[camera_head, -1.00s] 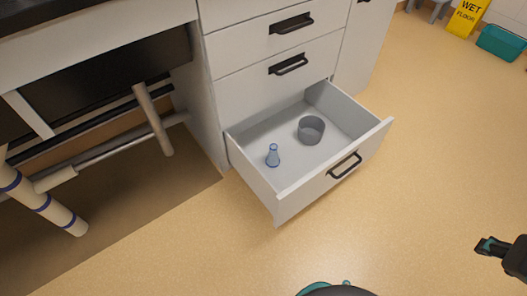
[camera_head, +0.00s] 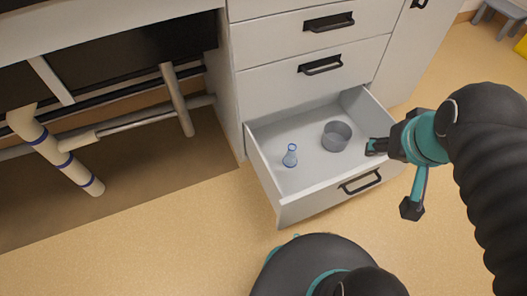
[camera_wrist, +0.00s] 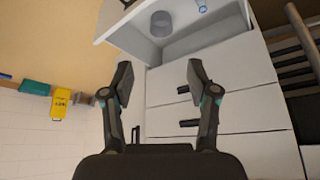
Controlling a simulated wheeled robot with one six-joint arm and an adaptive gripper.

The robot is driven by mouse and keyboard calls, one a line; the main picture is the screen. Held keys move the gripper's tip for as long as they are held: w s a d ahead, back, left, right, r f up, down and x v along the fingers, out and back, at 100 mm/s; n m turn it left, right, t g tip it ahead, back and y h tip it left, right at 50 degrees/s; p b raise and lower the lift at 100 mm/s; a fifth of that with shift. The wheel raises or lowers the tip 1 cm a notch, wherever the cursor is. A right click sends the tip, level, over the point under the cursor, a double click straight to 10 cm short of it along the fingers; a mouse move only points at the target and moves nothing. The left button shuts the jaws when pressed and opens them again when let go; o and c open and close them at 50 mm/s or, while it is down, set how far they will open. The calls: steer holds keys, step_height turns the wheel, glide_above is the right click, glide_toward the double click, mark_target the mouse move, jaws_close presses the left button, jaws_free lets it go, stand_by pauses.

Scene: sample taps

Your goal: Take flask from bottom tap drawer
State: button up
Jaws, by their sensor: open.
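The bottom drawer (camera_head: 325,208) is pulled open from the white cabinet. A small bluish glass flask (camera_head: 290,156) stands upright in its left part. It also shows at the top edge of the wrist view (camera_wrist: 202,5), partly cut off. My gripper (camera_head: 372,147) is at the drawer's right side in the head view, to the right of the flask and apart from it. In the wrist view my gripper (camera_wrist: 158,78) has its two fingers spread wide with nothing between them.
A grey round container (camera_head: 336,136) stands in the drawer between the flask and my gripper. Closed drawers (camera_head: 310,65) are above. Pipes (camera_head: 175,98) run under the counter at left. The floor in front is open.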

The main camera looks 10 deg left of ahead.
steer(key=w+a+f+m+g+y+b, duration=0.1)
steer(key=w+a+f+m+g+y, duration=0.25)
steer(key=w+f, duration=0.5)
steer(key=w+a+f+m+g+y+b, duration=0.25)
steer(key=w+f+m+g, duration=0.2)
steer(key=w, duration=0.75)
steer(key=w+f+m+g+y, duration=0.1)
steer(key=w+f+y, duration=0.1)
steer(key=w+f, duration=0.3)
steer(key=w+f+m+y, duration=0.2)
steer(key=f, duration=0.5)
steer(key=m+y+b, duration=0.2)
steer(key=m+y, duration=0.2)
glide_toward(292, 148)
steer(key=s+a, duration=0.2)
steer(key=a, duration=0.2)
steer(key=shift+r+x, duration=0.2)
steer(key=shift+x, duration=2.55)
steer(key=shift+s, duration=0.1)
jaws_close()
